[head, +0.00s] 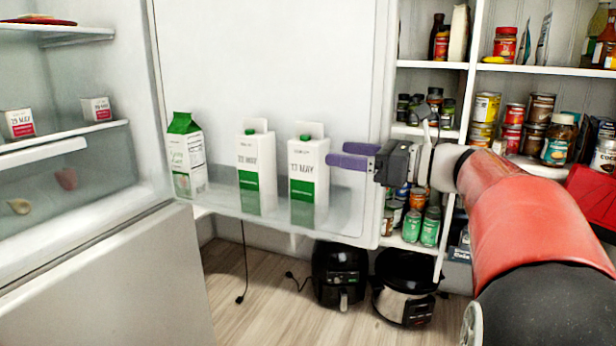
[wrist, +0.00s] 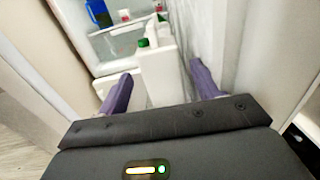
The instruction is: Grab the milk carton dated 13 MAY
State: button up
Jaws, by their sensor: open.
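Three milk cartons stand upright in a row on the clear fridge-door shelf. The right carton (head: 309,180), white and green, bears a blurred date ending in MAY that looks like 13. The middle carton (head: 256,172) is similar, with a different, unclear date. The left carton (head: 187,158) has a green gabled top. My gripper (head: 337,156) is open and empty, just right of the right carton's upper part. In the wrist view a white carton (wrist: 160,78) with a green cap lies ahead, between the purple fingers (wrist: 161,70). I cannot tell whether they touch it.
The door shelf (head: 345,222) has a clear front lip and the door panel (head: 270,60) rises behind the cartons. The fridge interior (head: 70,150) holds small dated tubs at left. Pantry shelves (head: 500,68) full of cans and jars stand at right. An air fryer (head: 338,273) sits below.

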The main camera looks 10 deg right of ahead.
aim_at(300, 148)
jog(key=x, duration=0.9)
jog(key=shift+w+a, duration=0.15)
jog(key=shift+a, duration=0.2)
grip_shut()
